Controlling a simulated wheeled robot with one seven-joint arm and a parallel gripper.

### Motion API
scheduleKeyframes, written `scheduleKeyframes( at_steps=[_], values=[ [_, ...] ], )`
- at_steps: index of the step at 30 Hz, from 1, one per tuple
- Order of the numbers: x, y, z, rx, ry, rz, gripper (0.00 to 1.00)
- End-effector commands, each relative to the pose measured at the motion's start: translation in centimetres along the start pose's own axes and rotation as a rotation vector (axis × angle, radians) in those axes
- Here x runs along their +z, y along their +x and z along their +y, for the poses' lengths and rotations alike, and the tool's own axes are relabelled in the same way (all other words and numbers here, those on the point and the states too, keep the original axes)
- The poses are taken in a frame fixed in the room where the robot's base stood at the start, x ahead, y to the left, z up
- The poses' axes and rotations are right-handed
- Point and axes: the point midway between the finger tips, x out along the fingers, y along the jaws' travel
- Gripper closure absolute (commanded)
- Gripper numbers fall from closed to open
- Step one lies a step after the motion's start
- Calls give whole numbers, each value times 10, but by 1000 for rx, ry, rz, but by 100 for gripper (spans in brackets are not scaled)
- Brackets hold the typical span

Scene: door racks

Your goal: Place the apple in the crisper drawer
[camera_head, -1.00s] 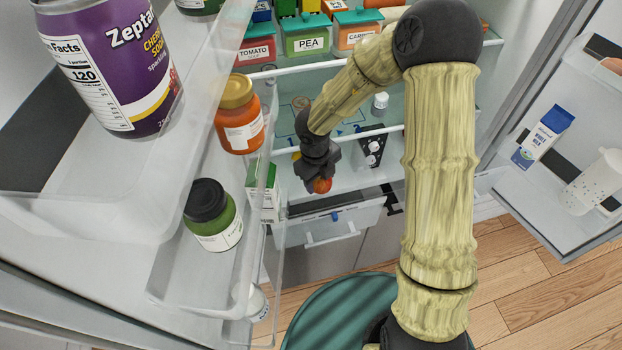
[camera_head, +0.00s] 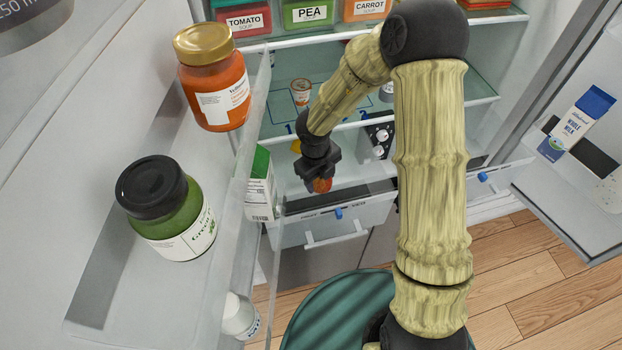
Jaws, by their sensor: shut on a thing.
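My gripper (camera_head: 319,174) is shut on a small red-orange apple (camera_head: 322,185), which shows just below the dark fingers. The apple is held in front of the lower shelf, above the drawer area at the bottom of the fridge. A crisper drawer (camera_head: 334,232) with a pale front, a white handle and a blue slider lies below the gripper. How far the drawer stands open is hard to tell. A second drawer front with a blue slider (camera_head: 482,177) shows to the right, partly hidden by my arm.
The left fridge door holds an orange jar (camera_head: 216,85), a green jar (camera_head: 172,215) and a carton (camera_head: 260,190) close to my gripper's left. Soup boxes (camera_head: 312,14) stand on an upper shelf. The right door holds a milk carton (camera_head: 577,123).

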Motion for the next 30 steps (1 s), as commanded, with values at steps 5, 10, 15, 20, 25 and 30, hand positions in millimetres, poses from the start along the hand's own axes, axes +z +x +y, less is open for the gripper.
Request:
scheduleKeyframes(
  at_steps=[5, 10, 15, 20, 25, 30],
  values=[
    [0, 14, 3, 1, -4, 2, 74],
    [0, 45, 6, 0, -4, 3, 74],
    [0, 58, 7, 0, -2, 0, 74],
    [0, 58, 6, 0, 1, -1, 74],
    [0, 64, 9, 0, -3, 1, 74],
    [1, 88, 14, 1, -9, 2, 74]
  ],
)
